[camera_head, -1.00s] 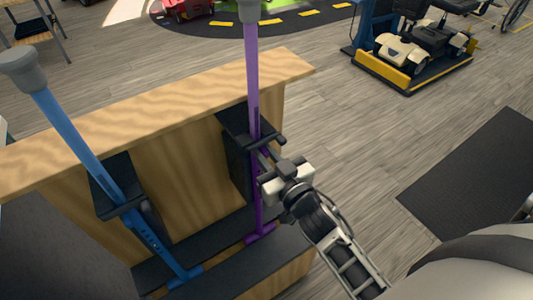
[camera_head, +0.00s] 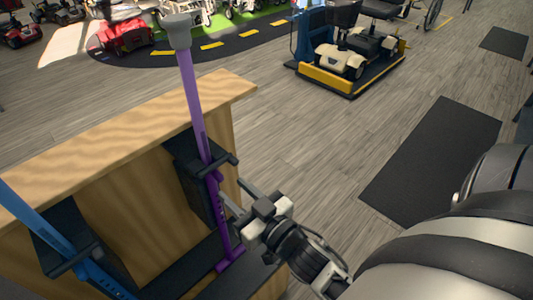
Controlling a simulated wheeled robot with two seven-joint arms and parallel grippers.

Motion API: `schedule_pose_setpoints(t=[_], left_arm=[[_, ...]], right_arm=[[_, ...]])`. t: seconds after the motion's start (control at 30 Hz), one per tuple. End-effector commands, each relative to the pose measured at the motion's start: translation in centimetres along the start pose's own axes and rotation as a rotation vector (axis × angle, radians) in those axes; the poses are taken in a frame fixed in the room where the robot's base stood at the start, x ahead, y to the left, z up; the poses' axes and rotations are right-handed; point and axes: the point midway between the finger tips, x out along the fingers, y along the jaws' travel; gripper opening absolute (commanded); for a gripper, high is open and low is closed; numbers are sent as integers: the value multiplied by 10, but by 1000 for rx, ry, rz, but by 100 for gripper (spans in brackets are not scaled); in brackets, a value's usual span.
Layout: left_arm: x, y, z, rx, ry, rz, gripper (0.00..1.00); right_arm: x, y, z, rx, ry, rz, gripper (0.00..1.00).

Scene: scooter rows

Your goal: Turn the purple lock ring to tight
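A purple pole (camera_head: 190,92) with a grey cap (camera_head: 177,31) stands upright, slightly tilted in the picture, against a wooden stand. A black bracket (camera_head: 205,165) holds it partway down. I cannot clearly pick out the lock ring; a purple part (camera_head: 213,178) shows just below the bracket, close to my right gripper. My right gripper (camera_head: 233,194) is just right of the pole's lower part, its two fingers apart and pointing at it. Nothing shows between the fingers. Whether a fingertip touches the pole cannot be told. My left gripper is out of view.
A blue pole (camera_head: 38,222) stands in another bracket at the left of the wooden stand (camera_head: 120,130). A dark mat (camera_head: 435,160) lies on the open floor to the right. A mobility scooter on a yellow-edged platform (camera_head: 350,78) and a red scooter (camera_head: 124,36) stand at the back.

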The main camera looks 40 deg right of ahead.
Motion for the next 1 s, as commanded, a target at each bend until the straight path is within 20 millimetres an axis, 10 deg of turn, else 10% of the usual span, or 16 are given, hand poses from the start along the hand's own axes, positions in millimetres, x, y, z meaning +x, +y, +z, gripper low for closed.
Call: schedule_pose_setpoints(t=[0.4, 1.0], left_arm=[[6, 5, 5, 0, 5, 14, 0], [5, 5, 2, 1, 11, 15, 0]], right_arm=[[-87, 0, 2, 2, -2, 2, 36], [-99, 0, 0, 0, 1, 1, 36]])
